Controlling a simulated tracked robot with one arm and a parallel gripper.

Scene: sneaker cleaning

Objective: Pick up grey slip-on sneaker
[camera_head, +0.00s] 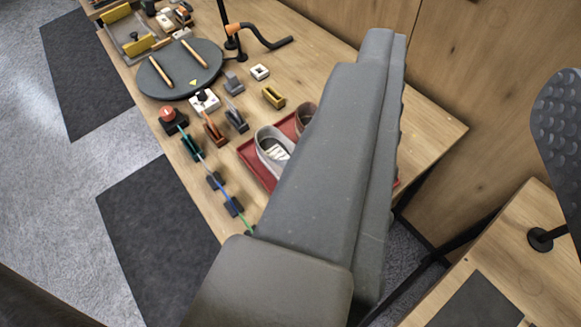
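A grey sneaker (262,140) with a pale rim and white inside shows in part on a red tray (249,160) on the wooden table. Part of a second shoe (304,117), with a brownish opening, shows just right of it. My gripper (384,40) is a large grey shape across the middle of the view, seen from behind. It covers much of the tray and the rest of both shoes. I cannot see a gap between its fingers or anything held, nor tell how far above the tray it is.
A dark round board (180,88) with two wooden sticks lies at the far left of the table (420,130). Several small clamps and blocks, a red button (168,115) and a thin coloured rod (224,190) lie near the tray. A wooden wall (480,90) stands behind.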

